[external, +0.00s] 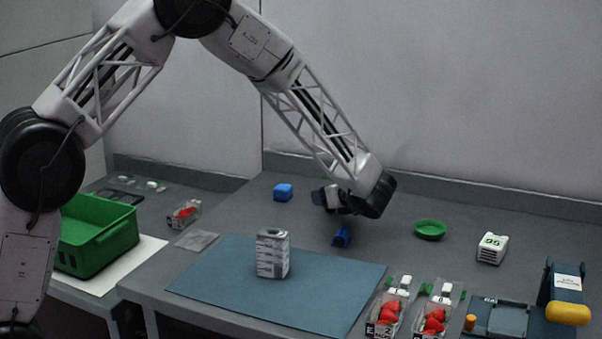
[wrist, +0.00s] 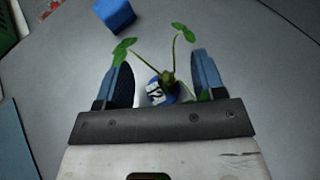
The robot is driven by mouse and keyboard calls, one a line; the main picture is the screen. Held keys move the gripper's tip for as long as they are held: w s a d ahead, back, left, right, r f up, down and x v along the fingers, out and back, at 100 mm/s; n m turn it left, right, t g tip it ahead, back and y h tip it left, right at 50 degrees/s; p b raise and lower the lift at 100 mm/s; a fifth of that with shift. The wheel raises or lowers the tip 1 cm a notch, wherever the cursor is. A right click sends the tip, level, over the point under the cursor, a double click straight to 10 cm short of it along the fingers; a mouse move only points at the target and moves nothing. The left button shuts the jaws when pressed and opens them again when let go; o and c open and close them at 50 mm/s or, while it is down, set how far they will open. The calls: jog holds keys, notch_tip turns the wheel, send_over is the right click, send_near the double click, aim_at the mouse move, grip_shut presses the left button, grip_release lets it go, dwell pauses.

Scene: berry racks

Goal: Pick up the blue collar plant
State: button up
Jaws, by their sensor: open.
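The blue collar plant (wrist: 157,97) shows in the wrist view, with thin green stems, a few leaves and a blue collar with white marking at its base. My gripper (wrist: 162,65) is open, with one blue finger on each side of the plant. The collar lies between the fingers, near the palm, and its lower part is hidden by the gripper body. I cannot tell whether a finger touches it. In the external view a blue piece shows below my wrist; whether it is a finger or the collar is unclear.
A blue cube (external: 283,192) stands nearby; it also shows in the wrist view (wrist: 114,13). A green dish (external: 430,229) and a white block (external: 492,248) are to the right. A grey box (external: 272,254) stands on the blue mat (external: 325,300). A green crate (external: 98,238) is at left.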

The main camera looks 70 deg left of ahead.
jog(key=c, duration=1)
jog(key=shift+r, duration=0.7)
jog(key=shift+s+d+r, duration=0.1)
jog(key=shift+s+r, duration=0.1)
jog(key=shift+r, duration=0.4)
jog(key=shift+s+d+r, duration=0.1)
jog(key=shift+s+r, duration=0.05)
jog(key=shift+r, duration=0.4)
jog(key=s+d, duration=0.2)
jog(key=s, duration=0.2)
jog(key=s+d+r, duration=0.1)
jog(key=s+d, duration=0.1)
jog(key=s, duration=0.3)
jog(key=s+d, duration=0.2)
jog(key=s, duration=0.2)
jog(key=shift+s+d+r, duration=0.15)
jog(key=shift+s+d, duration=0.1)
jog(key=shift+s, duration=0.1)
